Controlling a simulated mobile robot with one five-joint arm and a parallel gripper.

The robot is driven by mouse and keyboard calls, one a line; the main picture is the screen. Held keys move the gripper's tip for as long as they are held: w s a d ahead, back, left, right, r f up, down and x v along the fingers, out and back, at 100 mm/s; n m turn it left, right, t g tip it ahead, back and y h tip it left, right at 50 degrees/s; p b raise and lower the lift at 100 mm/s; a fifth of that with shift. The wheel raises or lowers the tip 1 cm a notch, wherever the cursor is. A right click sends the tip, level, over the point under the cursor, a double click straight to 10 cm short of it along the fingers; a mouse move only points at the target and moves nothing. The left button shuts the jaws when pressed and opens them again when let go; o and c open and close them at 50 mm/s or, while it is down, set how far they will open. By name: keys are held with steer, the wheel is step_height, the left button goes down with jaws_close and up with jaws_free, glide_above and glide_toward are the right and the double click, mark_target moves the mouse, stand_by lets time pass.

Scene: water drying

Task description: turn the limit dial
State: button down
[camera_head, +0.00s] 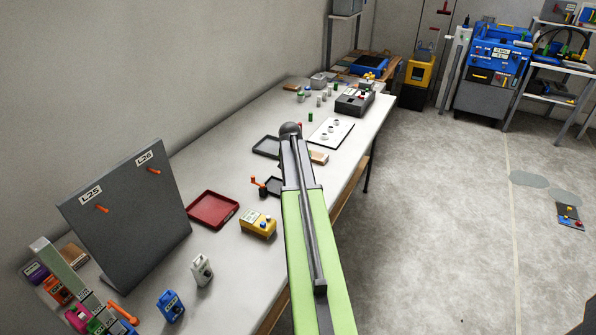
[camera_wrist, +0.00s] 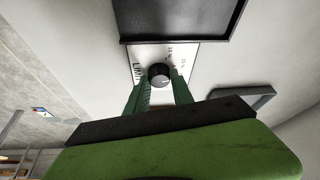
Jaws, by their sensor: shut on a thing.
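The limit dial (camera_wrist: 159,73) is a round black knob with a light pointer mark, near the top centre of the wrist view. It sits on a white plate (camera_wrist: 137,57) printed "LIMIT" with scale marks. My gripper (camera_wrist: 160,82) has its two green fingers on either side of the knob, shut on it. The fingers hide the lower part of the plate. In the head view my green arm reaches over the long white bench (camera_head: 240,168). The dial and fingertips cannot be made out there.
A dark tray (camera_wrist: 205,35) lies right beside the plate. A grey frame (camera_wrist: 262,93) is close on the right. On the bench stand a red tray (camera_head: 213,222), a yellow box (camera_head: 258,227), a white panel (camera_head: 346,137) and a grey upright board (camera_head: 130,222).

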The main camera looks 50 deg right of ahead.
steer(key=m+g, duration=0.1)
steer(key=m, duration=0.4)
steer(key=shift+w+g, duration=0.15)
steer(key=shift+g, duration=0.25)
steer(key=shift+m+g+h, duration=0.3)
steer(key=shift+m+g, duration=0.1)
steer(key=shift+m, duration=0.5)
steer(key=c, duration=1.1)
jaws_free()
steer(key=p+v, duration=1.6)
steer(key=v, duration=0.1)
steer(key=shift+r, duration=0.2)
